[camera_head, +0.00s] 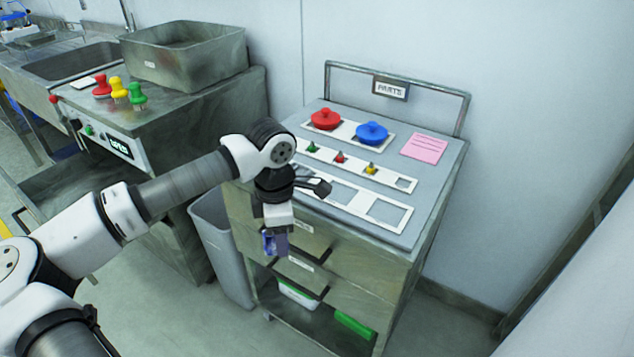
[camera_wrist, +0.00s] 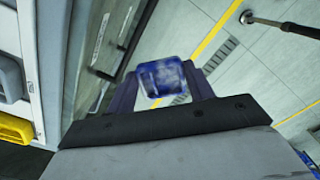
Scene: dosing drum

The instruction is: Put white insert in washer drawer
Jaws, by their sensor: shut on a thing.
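My gripper (camera_head: 275,243) hangs at the left front of the parts cart, in front of its drawer fronts. In the wrist view my gripper (camera_wrist: 163,85) is shut on a small blue block-like thing (camera_wrist: 165,80) with a pale, whitish patch on its face. In the head view the held thing is mostly hidden by the fingers. A white container (camera_head: 299,295) shows low in the cart, beneath the drawers. I cannot tell whether it is the white insert. No part is clearly marked as the washer drawer.
The PARTS cart (camera_head: 433,208) bears a red knob (camera_head: 326,119), a blue knob (camera_head: 372,133), several small knobs and a pink note (camera_head: 424,148). A grey bin (camera_head: 222,246) stands left of the cart. A metal basin (camera_head: 186,54) sits on the unit at left. Floor in front is clear.

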